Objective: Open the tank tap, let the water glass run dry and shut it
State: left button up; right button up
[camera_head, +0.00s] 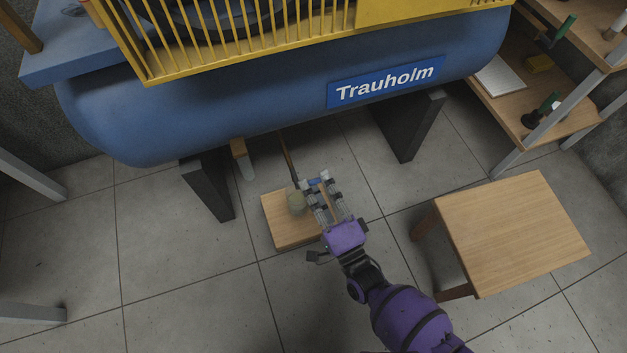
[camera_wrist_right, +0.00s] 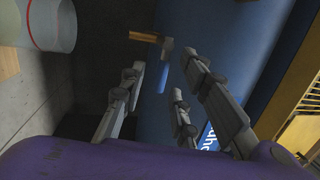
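The blue tank (camera_head: 230,115) with a "Trauholm" label lies across the head view. A thin brown pipe (camera_head: 288,157) comes down from it; in the right wrist view the pipe (camera_wrist_right: 145,37) ends in a silver tap body (camera_wrist_right: 167,47). The tap's blue lever (camera_wrist_right: 162,79) also shows in the head view (camera_head: 314,182). The water glass (camera_head: 296,203) stands on a wooden board; in the wrist view the glass (camera_wrist_right: 45,22) has a red ring, and its water level is unclear. My right gripper (camera_head: 316,179) is open, its fingers either side of the lever with gaps. My left gripper is out of view.
The wooden board (camera_head: 280,230) lies on the tiled floor. Dark tank legs (camera_head: 208,187) stand at both sides. A wooden stool (camera_head: 510,235) stands right of my right arm. Shelves (camera_head: 540,100) with small items are at the upper right. The floor at left is clear.

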jog(key=v, duration=1)
jog(key=shift+s, duration=0.1)
